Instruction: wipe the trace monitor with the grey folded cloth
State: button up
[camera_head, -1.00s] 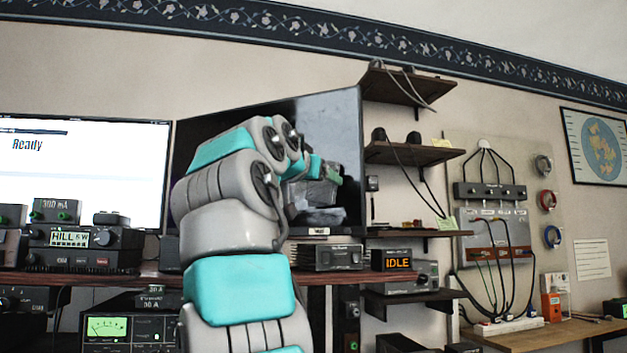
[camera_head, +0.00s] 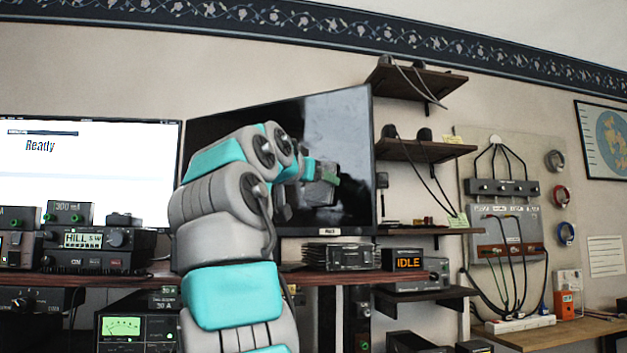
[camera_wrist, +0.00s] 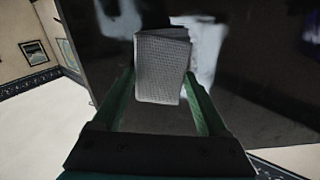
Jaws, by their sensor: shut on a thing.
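The trace monitor (camera_head: 350,115) is a large dark screen on the wall side behind the desk, partly hidden by my arm. My gripper (camera_head: 328,174) is in front of its lower right part. In the wrist view, my gripper (camera_wrist: 160,90) has its green fingers on both sides of the grey folded cloth (camera_wrist: 162,68) and is shut on it. The cloth is held up in front of the dark screen; I cannot tell whether it touches the glass. Pale patches show on the screen around the cloth; I cannot tell smudges from reflections.
A bright "Ready" monitor (camera_head: 90,170) stands to the left. Radio units, including an "IDLE" display (camera_head: 408,260), sit on the wooden desk shelf (camera_head: 330,278) below. Small wall shelves (camera_head: 425,150) with hanging cables are close to the monitor's right edge.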

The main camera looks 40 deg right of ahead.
aim_at(346, 180)
jog(key=shift+s+d+b, duration=0.3)
jog(key=shift+s+d, duration=0.35)
jog(key=shift+s, duration=0.35)
jog(key=shift+s+d+b, duration=0.35)
jog(key=shift+s+d, duration=0.25)
jog(key=shift+s, duration=0.4)
jog(key=shift+s+d+b, duration=0.3)
jog(key=shift+s+d, duration=0.35)
jog(key=shift+s, duration=0.35)
jog(key=shift+w, duration=0.15)
jog(key=shift+w+a+p, duration=0.3)
jog(key=shift+w+a, duration=0.05)
jog(key=shift+w, duration=0.35)
jog(key=w+a+p, duration=0.2)
jog(key=w+a, duration=0.1)
jog(key=w, duration=0.2)
jog(key=shift+a, duration=0.1)
jog(key=shift+b+v, duration=0.75)
jog(key=shift+v, duration=2.2)
jog(key=shift+a, duration=0.1)
